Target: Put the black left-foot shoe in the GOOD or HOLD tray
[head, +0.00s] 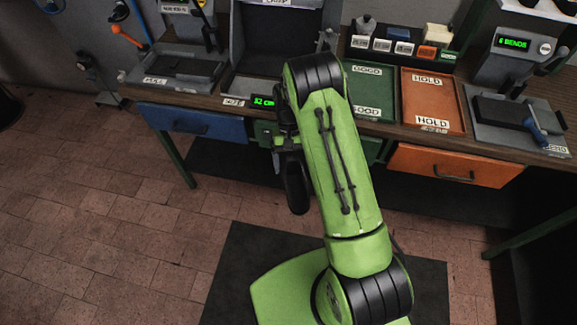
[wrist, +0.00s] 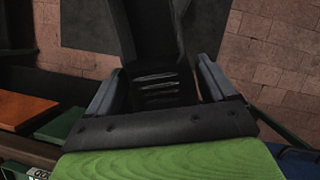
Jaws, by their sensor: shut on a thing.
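A black shoe (head: 297,188) hangs from my gripper (head: 284,146) in front of the bench, over the floor, toe end pointing down in the head view. In the wrist view the dark shoe (wrist: 157,55) lies between the two fingers of my gripper (wrist: 158,88), which are shut on it. Part of the shoe is hidden by my arm and gripper, and I cannot tell its foot side. The green GOOD tray (head: 371,98) and the orange HOLD tray (head: 433,101) lie side by side on the bench, both empty where visible. My arm covers the GOOD tray's left edge.
Left of the trays stand a machine (head: 180,68) and a tall dark station with a "52" display (head: 264,102). A bend tester (head: 515,105) reading "6 BENDS" stands right. Blue (head: 193,122) and orange (head: 455,166) drawers front the bench. Small labelled blocks (head: 400,47) stand behind the trays.

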